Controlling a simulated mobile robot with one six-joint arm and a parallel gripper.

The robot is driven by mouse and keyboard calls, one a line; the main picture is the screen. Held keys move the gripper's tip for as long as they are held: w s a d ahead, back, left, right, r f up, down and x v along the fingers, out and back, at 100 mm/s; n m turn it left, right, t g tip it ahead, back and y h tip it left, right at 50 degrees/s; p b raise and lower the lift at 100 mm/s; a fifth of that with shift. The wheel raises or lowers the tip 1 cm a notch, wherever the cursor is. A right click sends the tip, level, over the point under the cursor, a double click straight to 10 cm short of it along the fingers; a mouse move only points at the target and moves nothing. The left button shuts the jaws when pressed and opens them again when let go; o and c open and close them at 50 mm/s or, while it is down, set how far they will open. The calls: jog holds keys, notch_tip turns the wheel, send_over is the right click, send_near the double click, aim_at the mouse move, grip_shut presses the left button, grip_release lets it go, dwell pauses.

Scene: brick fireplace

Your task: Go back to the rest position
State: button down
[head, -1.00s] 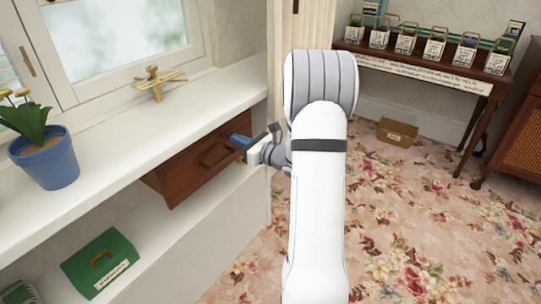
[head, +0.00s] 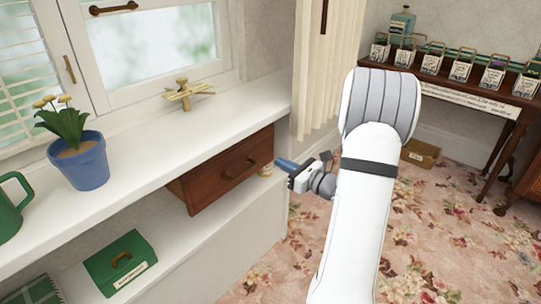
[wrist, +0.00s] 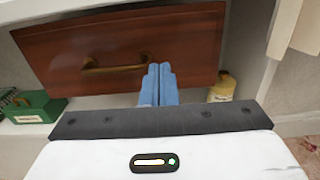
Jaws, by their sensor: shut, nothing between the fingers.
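My gripper (head: 285,164) has blue fingers and sits just to the right of the wooden drawer (head: 228,172) under the white windowsill, in the head view. In the wrist view my gripper's two blue fingers (wrist: 158,72) are together with nothing between them. They point toward the drawer front (wrist: 190,45) and overlap its lower edge in the picture, right of the brass handle (wrist: 115,67). Whether they touch the drawer cannot be told. My white arm fills the middle right of the head view.
The sill (head: 150,145) holds a blue flowerpot (head: 82,165), a brass toy plane (head: 188,95) and a green watering can (head: 12,205). A green box (head: 120,262) is on the lower shelf. Floral carpet is open at right.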

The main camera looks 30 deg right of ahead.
jog(key=v, duration=0.5)
jog(key=shift+p, duration=0.35)
jog(key=s+a+r+n+g+y+p, duration=0.2)
jog(key=a+r+n+g+p, duration=0.3)
jog(key=a, duration=0.3)
jog(key=s+a+r+n+g+y+p, duration=0.25)
jog(key=a+r+n+p, duration=0.2)
jog(key=a+r, duration=0.3)
jog(key=s+a+r+n+g+h+p, duration=0.3)
jog(key=s+a+r+n+g+p, duration=0.45)
jog(key=a+n, duration=0.2)
jog(key=s+d+r+n+h+p, duration=0.1)
jog(key=s+r+n+h+p, duration=0.2)
jog(key=r+n+h+p, duration=0.1)
jog(key=s+d+r+n+t+h+p, duration=0.1)
jog(key=s+d+r+n+h+p, duration=0.1)
jog(key=s+r+n+h+p, duration=0.2)
notch_tip(320, 180, up, 5)
jog(key=n+p, duration=0.2)
jog(key=n, duration=0.2)
jog(key=shift+s, duration=0.2)
jog(key=shift+f+h, duration=0.15)
jog(key=shift+h, duration=0.1)
